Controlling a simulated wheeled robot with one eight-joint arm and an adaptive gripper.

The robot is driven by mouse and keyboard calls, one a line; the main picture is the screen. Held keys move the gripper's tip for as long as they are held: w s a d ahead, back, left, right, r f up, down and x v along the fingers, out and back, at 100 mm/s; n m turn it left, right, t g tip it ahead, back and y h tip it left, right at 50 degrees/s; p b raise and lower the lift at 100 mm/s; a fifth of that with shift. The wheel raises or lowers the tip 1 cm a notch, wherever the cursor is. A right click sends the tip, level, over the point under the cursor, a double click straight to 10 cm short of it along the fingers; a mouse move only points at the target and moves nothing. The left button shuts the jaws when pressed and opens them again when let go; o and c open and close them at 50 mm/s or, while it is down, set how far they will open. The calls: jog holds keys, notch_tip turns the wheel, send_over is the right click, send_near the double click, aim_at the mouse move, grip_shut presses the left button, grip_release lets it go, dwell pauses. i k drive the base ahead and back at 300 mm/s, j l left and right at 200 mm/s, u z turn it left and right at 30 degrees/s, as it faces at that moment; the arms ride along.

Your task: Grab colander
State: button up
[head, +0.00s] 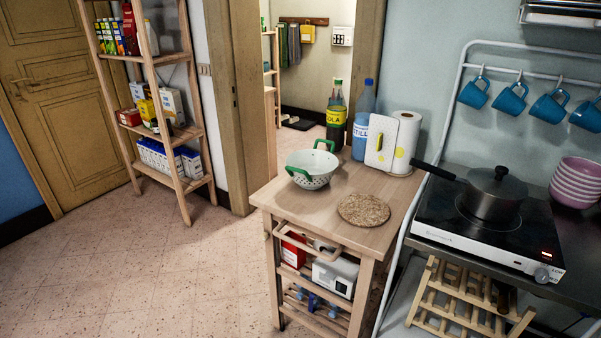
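A white colander (311,169) with green handles stands upright on the left part of a small wooden cart's top (340,212). One green handle is at its back right rim and the other at its front left rim. Small holes show in its side, and it looks empty. Nothing touches it from above. My gripper and arm are not in view.
Behind the colander stand a cola bottle (336,117), a blue water bottle (362,120), a white board (381,143) and a paper roll (404,143). A cork mat (363,210) lies to its right. A pot (492,194) sits on the hob (450,230). Floor at left is clear.

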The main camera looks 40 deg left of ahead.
aim_at(311, 169)
jog(key=u, duration=1.65)
jog(key=i+u, duration=0.15)
